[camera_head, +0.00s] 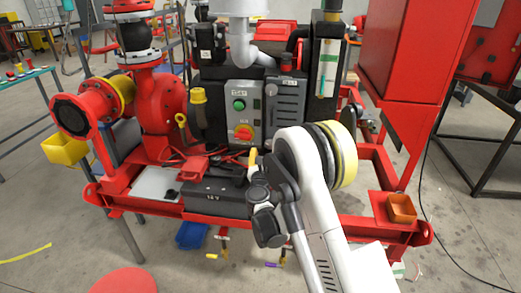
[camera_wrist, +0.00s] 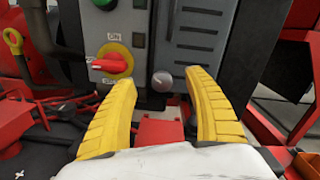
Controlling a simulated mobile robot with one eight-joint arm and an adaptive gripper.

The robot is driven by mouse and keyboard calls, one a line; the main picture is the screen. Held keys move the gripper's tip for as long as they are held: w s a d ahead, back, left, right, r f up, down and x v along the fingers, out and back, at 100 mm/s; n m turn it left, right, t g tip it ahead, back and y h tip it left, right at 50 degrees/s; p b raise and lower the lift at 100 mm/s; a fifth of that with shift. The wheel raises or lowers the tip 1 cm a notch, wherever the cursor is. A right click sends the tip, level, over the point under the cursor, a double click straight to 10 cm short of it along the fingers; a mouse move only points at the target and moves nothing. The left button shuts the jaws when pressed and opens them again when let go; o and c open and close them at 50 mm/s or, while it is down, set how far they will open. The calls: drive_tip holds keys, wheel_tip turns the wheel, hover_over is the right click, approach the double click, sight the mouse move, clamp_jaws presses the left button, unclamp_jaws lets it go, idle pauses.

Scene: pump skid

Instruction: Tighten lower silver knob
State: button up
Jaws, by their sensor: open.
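A round silver knob (camera_wrist: 162,81) sits low on the dark grey panel in the wrist view. My gripper (camera_wrist: 160,92) is open, with one yellow finger on each side of the knob in the picture. The fingers appear apart from the knob, and nothing is between them in their grip. In the head view one yellow fingertip of my gripper (camera_head: 253,159) shows below the grey control box. The lower knob is hidden there behind my arm or too small to make out.
A control box (camera_head: 243,112) with a green button and a red rotary switch (camera_wrist: 110,62) is left of the knob. A red block (camera_wrist: 160,131) lies below it. A black battery-like box (camera_head: 215,197) stands at the skid's front. An orange bin (camera_head: 401,208) is at right.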

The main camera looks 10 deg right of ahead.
drive_tip(key=f, duration=0.1)
drive_tip(key=f+m, duration=0.1)
drive_tip(key=f, duration=0.1)
drive_tip(key=shift+s+m+g+h, duration=0.3)
drive_tip(key=shift+m+h, duration=0.1)
drive_tip(key=shift+w+d+f, duration=0.2)
drive_tip(key=shift+w, duration=0.1)
drive_tip(key=b+x, duration=0.3)
drive_tip(key=x, duration=0.6)
drive_tip(key=shift+w+d+r, duration=0.1)
drive_tip(key=shift+w, duration=0.4)
drive_tip(key=c, duration=1.2)
